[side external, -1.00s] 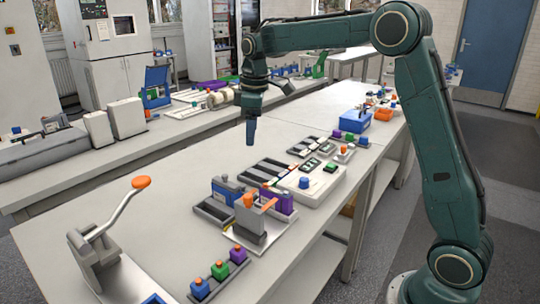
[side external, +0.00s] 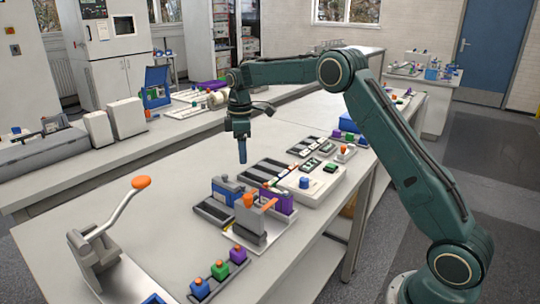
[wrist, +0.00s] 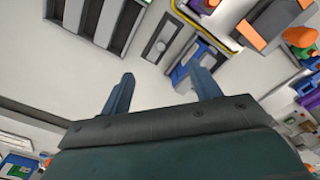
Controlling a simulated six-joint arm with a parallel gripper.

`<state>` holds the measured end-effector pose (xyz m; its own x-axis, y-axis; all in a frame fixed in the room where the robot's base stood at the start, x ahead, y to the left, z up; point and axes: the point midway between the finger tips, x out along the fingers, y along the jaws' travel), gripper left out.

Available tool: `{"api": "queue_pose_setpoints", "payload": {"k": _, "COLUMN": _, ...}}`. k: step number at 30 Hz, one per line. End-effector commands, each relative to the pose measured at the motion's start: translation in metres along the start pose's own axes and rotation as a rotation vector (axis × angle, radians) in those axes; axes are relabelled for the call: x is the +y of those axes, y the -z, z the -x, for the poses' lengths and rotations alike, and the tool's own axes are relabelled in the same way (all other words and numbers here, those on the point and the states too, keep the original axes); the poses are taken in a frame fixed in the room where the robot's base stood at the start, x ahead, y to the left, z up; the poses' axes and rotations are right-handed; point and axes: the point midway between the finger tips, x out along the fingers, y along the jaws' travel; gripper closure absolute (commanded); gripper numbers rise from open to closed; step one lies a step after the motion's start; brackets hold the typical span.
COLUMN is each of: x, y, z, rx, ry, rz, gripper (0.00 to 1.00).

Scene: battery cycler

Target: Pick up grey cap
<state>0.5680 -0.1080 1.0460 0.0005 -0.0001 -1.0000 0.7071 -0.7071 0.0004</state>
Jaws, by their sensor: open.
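My gripper (side external: 242,161) hangs pointing down above the bare bench, behind the blue-and-grey fixture. The wrist view shows its two blue fingers (wrist: 161,86) apart with nothing between them. I cannot single out the grey cap for certain. A small grey rectangular piece with a round mark (wrist: 160,43) lies ahead of the fingertips in the wrist view. Neither is touched by my gripper.
A fixture with an orange-topped grey block (side external: 249,215) stands mid-bench. A dark slotted tray (side external: 265,172) lies beside it; a white tray (side external: 318,185) is at right. A lever press (side external: 96,250) and a row of coloured blocks (side external: 219,272) are in front. The bench left of my gripper is clear.

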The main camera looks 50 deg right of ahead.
Motion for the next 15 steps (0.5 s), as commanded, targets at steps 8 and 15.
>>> {"api": "queue_pose_setpoints", "payload": {"k": 8, "x": -0.001, "y": 0.0, "z": -0.04, "rx": -0.002, "ry": 0.003, "rz": 0.0, "gripper": 0.38}}
{"api": "queue_pose_setpoints", "payload": {"k": 15, "x": -0.001, "y": 0.0, "z": -0.069, "rx": -0.001, "ry": 0.002, "rz": 0.0, "gripper": 0.38}}
